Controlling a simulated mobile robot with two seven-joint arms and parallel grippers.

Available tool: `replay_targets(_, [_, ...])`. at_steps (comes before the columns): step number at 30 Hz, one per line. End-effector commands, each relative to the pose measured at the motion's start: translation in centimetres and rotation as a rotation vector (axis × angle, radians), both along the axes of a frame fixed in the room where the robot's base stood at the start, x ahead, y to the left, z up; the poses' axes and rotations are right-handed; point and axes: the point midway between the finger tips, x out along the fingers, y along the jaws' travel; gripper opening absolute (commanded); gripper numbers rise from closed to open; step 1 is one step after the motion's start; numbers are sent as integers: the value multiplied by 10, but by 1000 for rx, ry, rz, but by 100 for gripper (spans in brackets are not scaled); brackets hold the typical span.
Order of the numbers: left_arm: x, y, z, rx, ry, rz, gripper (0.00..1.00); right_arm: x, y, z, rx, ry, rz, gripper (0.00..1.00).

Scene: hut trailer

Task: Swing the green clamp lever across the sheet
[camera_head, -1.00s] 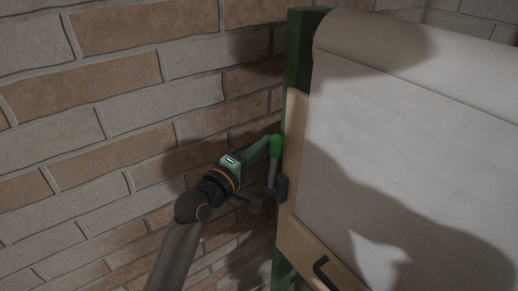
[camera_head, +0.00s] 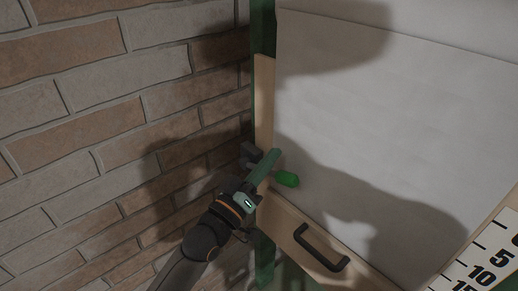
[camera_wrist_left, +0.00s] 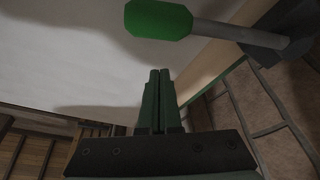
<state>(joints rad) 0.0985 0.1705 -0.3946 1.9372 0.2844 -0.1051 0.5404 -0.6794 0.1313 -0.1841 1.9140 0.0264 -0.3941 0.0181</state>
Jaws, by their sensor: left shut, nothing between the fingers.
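The clamp lever has a bright green grip (camera_head: 286,179) that now lies over the left edge of the white sheet (camera_head: 370,120). In the left wrist view the green grip (camera_wrist_left: 158,19) sits at the end of a grey rod (camera_wrist_left: 238,34), which runs right to a dark pivot block (camera_wrist_left: 275,42). My left gripper (camera_head: 274,156) is shut and empty, just beside the lever at the board's left edge. In the left wrist view its closed fingers (camera_wrist_left: 158,75) point toward the sheet, below the grip with a visible gap. My right gripper is not in view.
A wooden board (camera_head: 264,100) with a green post (camera_head: 262,30) backs the sheet. A black handle (camera_head: 321,247) sits on the lower wooden rail, and a numbered scale (camera_head: 485,270) is at the lower right. A brick wall (camera_head: 110,130) stands close on the left.

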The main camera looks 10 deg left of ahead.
Motion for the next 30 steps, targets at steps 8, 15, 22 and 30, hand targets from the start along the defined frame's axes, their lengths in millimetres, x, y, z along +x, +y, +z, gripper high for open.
replay_targets(8, [-13,-16,-35,187,-142,-1,0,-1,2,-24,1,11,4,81])
replay_targets(15, [-18,-23,-53,295,-228,-1,0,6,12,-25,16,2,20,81])
replay_targets(22, [-20,-26,-61,350,-270,0,0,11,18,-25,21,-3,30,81])
replay_targets(30, [-21,-27,-64,366,-282,-1,0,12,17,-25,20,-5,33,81])
